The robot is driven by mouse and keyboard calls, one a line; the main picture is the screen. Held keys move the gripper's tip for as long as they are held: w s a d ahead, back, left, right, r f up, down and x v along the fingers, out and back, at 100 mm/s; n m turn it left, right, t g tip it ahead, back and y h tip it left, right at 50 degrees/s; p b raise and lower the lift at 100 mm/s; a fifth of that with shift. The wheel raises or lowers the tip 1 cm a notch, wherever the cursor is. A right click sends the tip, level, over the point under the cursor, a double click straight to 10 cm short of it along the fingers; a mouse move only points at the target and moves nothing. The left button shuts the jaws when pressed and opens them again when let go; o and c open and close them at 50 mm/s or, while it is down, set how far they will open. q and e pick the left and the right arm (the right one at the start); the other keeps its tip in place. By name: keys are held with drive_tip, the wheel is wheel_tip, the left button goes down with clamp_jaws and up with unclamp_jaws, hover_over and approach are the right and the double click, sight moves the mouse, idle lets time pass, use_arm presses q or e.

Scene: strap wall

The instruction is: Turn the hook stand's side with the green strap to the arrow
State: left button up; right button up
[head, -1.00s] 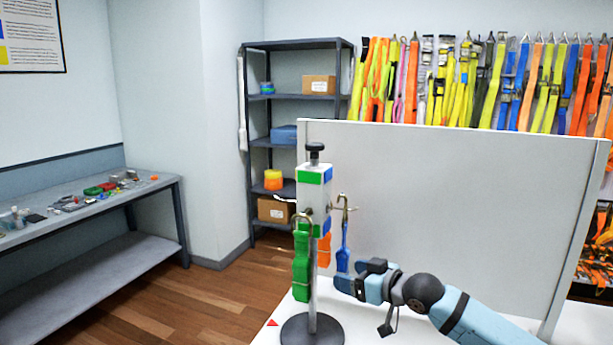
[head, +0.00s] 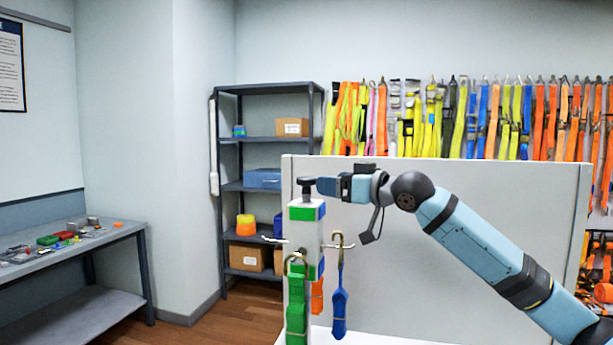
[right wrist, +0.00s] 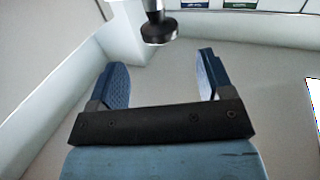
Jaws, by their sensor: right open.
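The hook stand (head: 297,235) is a white upright block with green patches and a black knob (head: 306,182) on top. A green strap (head: 297,300) hangs at its front, an orange strap (head: 317,294) behind, and a blue strap (head: 339,305) from a hook on the right. My right gripper (head: 322,187) is level with the knob, just to its right. In the right wrist view its jaws (right wrist: 162,68) are open and empty, with the knob (right wrist: 159,30) beyond the fingertips. The stand's base and the arrow are out of view. My left gripper is not in view.
A white panel (head: 440,250) stands behind the stand and my right arm. A dark shelf (head: 270,188) with boxes is behind on the left. A grey bench (head: 90,255) with small items stands at far left. Straps hang on the back wall (head: 460,50).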

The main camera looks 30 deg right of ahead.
sight(314, 180)
drive_tip(key=p+x, duration=0.1)
drive_tip(key=x, duration=0.5)
drive_tip(key=shift+w+a, duration=0.1)
drive_tip(key=shift+w, duration=0.2)
drive_tip(key=shift+x, duration=0.8)
drive_tip(key=shift+c, duration=0.3)
